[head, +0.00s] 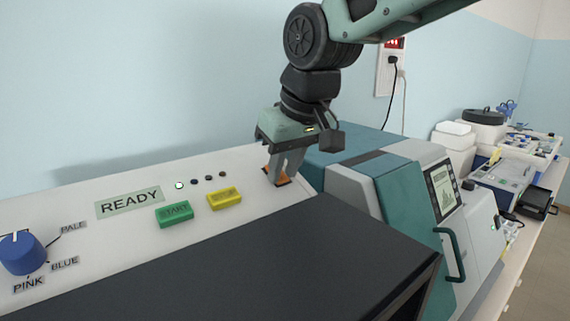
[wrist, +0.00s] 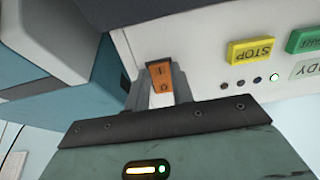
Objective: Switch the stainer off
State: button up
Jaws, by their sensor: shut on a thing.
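The stainer's panel (head: 130,238) is white, with a READY display (head: 128,201) and one small lit lamp (head: 179,185). An orange rocker switch (wrist: 160,74) marked I and O sits at the panel's end. In the head view my gripper (head: 278,176) reaches down over the switch and mostly hides it. In the wrist view my gripper (wrist: 160,88) has a finger on either side of the switch and is shut on it. I cannot tell which half of the rocker is pressed in.
A green START button (head: 174,215) and a yellow STOP button (head: 225,200) lie left of the switch. A blue knob (head: 22,253) is at the far left. A teal and grey machine (head: 400,190) stands close on the right, with other lab items beyond.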

jog(key=r+g+p, duration=0.1)
jog(key=p, duration=0.3)
jog(key=shift+w+a+h, duration=0.1)
jog(key=shift+w+h, duration=0.05)
jog(key=shift+h, duration=0.25)
jog(key=g+p, duration=0.1)
jog(key=p, duration=0.1)
jog(key=shift+w+a+f+h+p, duration=0.1)
jog(key=shift+w+h+p, duration=0.05)
jog(key=shift+h+p, duration=0.2)
jog(key=shift+f, duration=0.1)
jog(key=o, duration=1)
jog(key=r+b, duration=0.1)
jog(key=r, duration=0.4)
jog(key=s+d+r+b, duration=0.1)
jog(key=r, duration=0.5)
jog(key=s+r+b, duration=0.1)
jog(key=r+b, duration=0.1)
jog(key=r, duration=0.4)
jog(key=shift+d+r, duration=0.15)
